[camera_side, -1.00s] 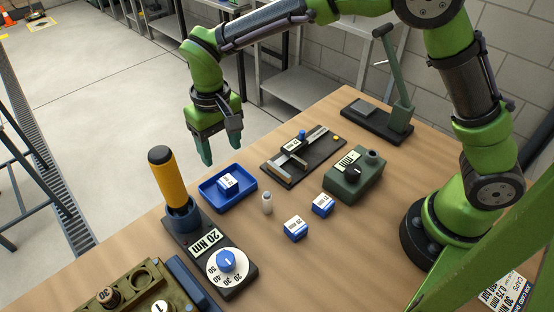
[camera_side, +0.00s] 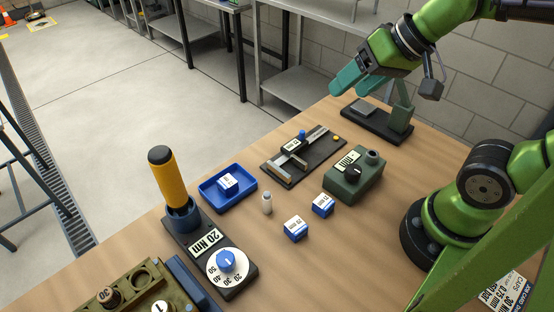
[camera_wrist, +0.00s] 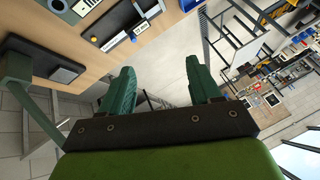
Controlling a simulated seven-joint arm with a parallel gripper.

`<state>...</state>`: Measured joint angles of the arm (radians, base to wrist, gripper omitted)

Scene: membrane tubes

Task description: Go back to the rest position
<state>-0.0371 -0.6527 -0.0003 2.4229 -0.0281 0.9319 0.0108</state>
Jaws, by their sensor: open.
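My gripper (camera_side: 358,82) is raised at the upper right of the side view, above and behind the black lever press (camera_side: 378,124) at the table's back corner. Its two teal fingers point to the left and slightly down. In the wrist view the fingers of my gripper (camera_wrist: 163,85) are spread apart with nothing between them. The gripper is clear of the table and touches nothing that I can see. The press's handle is partly hidden behind the gripper in the side view.
Metal shelves (camera_side: 295,85) stand behind.

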